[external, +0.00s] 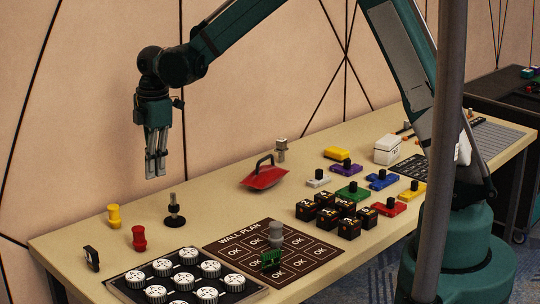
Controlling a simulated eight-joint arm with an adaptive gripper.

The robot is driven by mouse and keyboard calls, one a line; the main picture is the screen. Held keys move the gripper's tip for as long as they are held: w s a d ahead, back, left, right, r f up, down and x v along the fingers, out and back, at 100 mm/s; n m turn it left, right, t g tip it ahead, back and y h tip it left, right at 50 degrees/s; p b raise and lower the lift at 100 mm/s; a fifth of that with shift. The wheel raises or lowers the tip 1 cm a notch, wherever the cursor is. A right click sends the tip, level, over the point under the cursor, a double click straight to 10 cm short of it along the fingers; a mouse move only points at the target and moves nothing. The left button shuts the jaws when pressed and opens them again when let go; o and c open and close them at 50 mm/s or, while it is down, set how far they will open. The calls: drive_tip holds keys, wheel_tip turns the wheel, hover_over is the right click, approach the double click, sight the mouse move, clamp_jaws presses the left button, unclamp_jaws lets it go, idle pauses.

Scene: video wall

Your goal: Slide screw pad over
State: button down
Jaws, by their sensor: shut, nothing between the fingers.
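A small black round pad with an upright screw-like stem (175,212) stands on the table's left part; it looks like the screw pad, though no label shows. My gripper (155,174) points straight down in the air, above and a little left of the pad in the picture. Its fingers are together and hold nothing. A clear gap shows between the fingertips and the pad.
Yellow (114,215) and red (139,238) spools and a small black piece (91,258) stand nearby. A tray of white knobs (262,291) and the wall plan board (312,276) lie in front. A red handled tool (264,178) lies behind, with bare table between.

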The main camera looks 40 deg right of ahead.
drive_tip(key=shift+n+g, duration=0.3)
drive_tip(key=shift+n, duration=0.4)
drive_tip(key=a+f, duration=0.1)
drive_tip(key=w+f, duration=0.1)
drive_tip(key=a+f, duration=0.1)
drive_tip(key=f, duration=0.1)
drive_tip(key=shift+w+a, duration=0.35)
drive_tip(key=shift+f, duration=0.1)
wheel_tip(320, 180, down, 9)
drive_tip(key=shift+f+b, duration=0.1)
drive_tip(key=shift+b, duration=0.6)
drive_tip(key=d, duration=0.2)
drive_tip(key=shift+d+f, duration=0.2)
drive_tip(key=shift+d, duration=0.15)
drive_tip(key=shift+d+b, duration=0.35)
drive_tip(key=shift+d, duration=0.35)
drive_tip(key=d+b, duration=0.1)
drive_tip(key=d, duration=1.9)
drive_tip(key=shift+d, duration=0.2)
